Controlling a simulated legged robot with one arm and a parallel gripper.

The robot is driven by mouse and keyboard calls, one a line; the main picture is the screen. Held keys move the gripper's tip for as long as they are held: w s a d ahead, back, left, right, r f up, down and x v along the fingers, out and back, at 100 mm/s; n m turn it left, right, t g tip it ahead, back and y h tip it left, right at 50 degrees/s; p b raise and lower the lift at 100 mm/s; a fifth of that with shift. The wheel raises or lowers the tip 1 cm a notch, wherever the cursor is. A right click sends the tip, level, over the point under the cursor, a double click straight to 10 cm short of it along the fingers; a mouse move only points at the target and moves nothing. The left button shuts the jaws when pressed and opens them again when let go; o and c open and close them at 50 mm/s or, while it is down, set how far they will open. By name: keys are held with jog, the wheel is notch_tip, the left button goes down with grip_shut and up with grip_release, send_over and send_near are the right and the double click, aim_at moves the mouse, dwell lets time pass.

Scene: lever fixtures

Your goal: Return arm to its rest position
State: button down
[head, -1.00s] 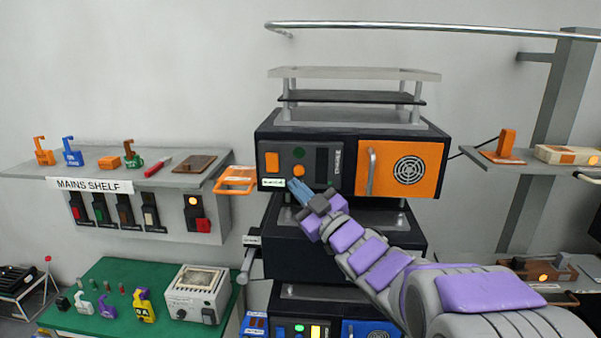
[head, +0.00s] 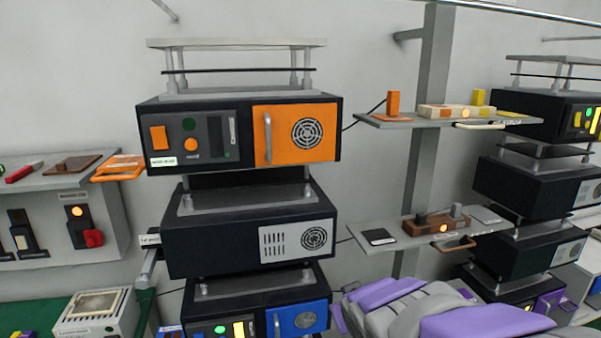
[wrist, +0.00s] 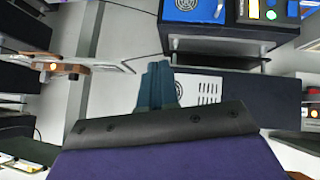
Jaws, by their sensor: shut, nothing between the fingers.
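My gripper (wrist: 157,86) shows in the wrist view as two blue-grey fingers held together with nothing between them. It is in free air in front of the equipment stack and touches nothing that I can see. In the head view only my purple and grey arm shows, folded low at the bottom right; the gripper itself is out of that view.
A stack of dark units stands ahead, with an orange-door unit (head: 295,134) on top, a grey-vent unit (head: 250,232) and a blue-door unit (head: 255,308) below. Shelves (head: 425,233) and a second stack (head: 535,185) stand right. A red-handled switch box (head: 82,228) is left.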

jog(key=s+d+f+m+g+b, duration=0.1)
jog(key=s+f, duration=0.4)
jog(key=s, duration=0.5)
jog(key=s+d+f+m+g+b, duration=0.1)
jog(key=s+f+g+b, duration=0.3)
jog(key=s, duration=0.7)
jog(key=s+d+f+m+g+b, duration=0.1)
jog(key=s+f+g, duration=0.4)
jog(key=s, duration=0.6)
jog(key=shift+s+d+f+m+g+b, duration=0.15)
jog(key=shift+d+f+m+g+b, duration=0.25)
jog(key=shift+f+b, duration=0.3)
jog(key=shift+a, duration=0.25)
